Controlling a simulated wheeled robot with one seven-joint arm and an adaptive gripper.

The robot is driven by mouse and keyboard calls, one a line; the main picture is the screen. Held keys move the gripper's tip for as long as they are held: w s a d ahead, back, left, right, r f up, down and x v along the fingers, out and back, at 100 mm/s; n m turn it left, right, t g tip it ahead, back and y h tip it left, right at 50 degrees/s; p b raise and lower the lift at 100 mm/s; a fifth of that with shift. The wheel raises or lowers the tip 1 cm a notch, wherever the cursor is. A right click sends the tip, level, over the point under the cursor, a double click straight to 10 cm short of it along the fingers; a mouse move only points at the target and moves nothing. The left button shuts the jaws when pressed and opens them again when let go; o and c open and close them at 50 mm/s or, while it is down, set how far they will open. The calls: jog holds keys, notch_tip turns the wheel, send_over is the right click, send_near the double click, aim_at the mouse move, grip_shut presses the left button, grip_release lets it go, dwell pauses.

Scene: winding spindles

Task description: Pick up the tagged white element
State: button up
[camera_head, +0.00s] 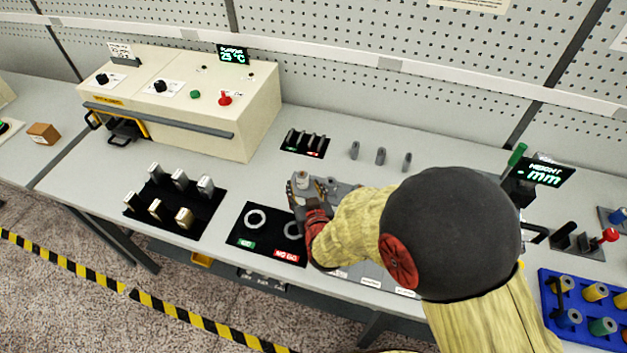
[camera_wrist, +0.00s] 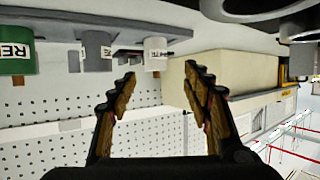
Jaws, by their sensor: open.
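The white element (camera_wrist: 155,52) is a small pale cylinder with a dark-lettered tag. In the wrist view it sits on a grey holder (camera_wrist: 125,32), beyond my fingertips and roughly between their lines. In the head view, a pale cylinder (camera_head: 302,178) shows at my gripper (camera_head: 309,191), seemingly the same element. My gripper also shows in the wrist view (camera_wrist: 160,76), with its two fingers wide apart and nothing clamped between them. My arm hides part of the holder in the head view; contact with the element cannot be told.
A grey element (camera_wrist: 97,50) and a green tagged element (camera_wrist: 17,53) stand beside the white one. A black mat with rings (camera_head: 240,237) lies left of my gripper. A beige machine (camera_head: 190,105) stands at the back left. A blue tray (camera_head: 550,300) is at the right.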

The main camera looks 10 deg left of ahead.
aim_at(303, 179)
jog(key=x, duration=0.2)
jog(key=b+x, duration=0.1)
jog(key=x, duration=0.4)
jog(key=shift+w+d+f+b, duration=0.2)
jog(key=shift+w+d+b, duration=0.05)
jog(key=shift+w+b, duration=0.15)
jog(key=shift+c, duration=0.2)
jog(key=c, duration=1.1)
jog(key=shift+r, duration=0.1)
jog(key=shift+c, duration=0.7)
